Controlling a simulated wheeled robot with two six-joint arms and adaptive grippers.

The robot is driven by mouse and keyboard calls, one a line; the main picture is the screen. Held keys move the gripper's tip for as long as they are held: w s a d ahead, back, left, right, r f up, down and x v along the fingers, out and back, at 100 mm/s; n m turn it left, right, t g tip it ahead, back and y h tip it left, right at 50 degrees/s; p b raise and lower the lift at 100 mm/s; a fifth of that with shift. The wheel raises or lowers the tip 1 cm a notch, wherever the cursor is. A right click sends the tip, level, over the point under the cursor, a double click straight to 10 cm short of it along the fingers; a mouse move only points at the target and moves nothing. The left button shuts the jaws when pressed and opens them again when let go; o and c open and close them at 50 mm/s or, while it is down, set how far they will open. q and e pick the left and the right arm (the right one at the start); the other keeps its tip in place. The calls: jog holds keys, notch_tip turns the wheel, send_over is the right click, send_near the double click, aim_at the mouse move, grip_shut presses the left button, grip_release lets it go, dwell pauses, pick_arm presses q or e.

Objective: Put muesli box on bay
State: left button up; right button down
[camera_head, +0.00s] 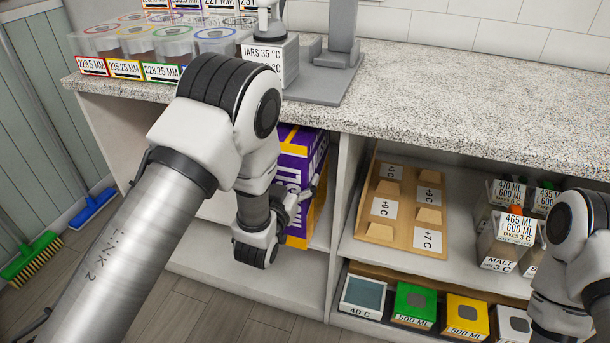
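The muesli box (293,150) is purple and yellow with white lettering. It stands upright in the left bay (245,267) under the counter, partly hidden behind my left arm. My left gripper (312,188) is in front of the box, with a finger against or close to its right side. My arm hides most of the gripper, so I cannot tell whether it holds the box. My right arm comes in at the right edge; its gripper is out of view.
The right bay holds a tan tray (372,233) with labelled slots and several labelled jars (498,250). Coloured boxes (415,300) sit below. The stone counter (450,105) carries lidded tubs (172,45) and a grey stand (330,85). Brushes (92,208) lean at the left.

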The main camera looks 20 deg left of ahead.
pick_arm(q)
jog(key=w+f+b, duration=0.1)
jog(key=w+f, duration=0.2)
jog(key=w, duration=0.4)
jog(key=shift+f, duration=0.2)
jog(key=shift+d+b, duration=0.1)
jog(key=shift+b, duration=0.2)
jog(key=o, duration=1.4)
jog(key=shift+f, duration=0.15)
jog(key=shift+o, duration=0.2)
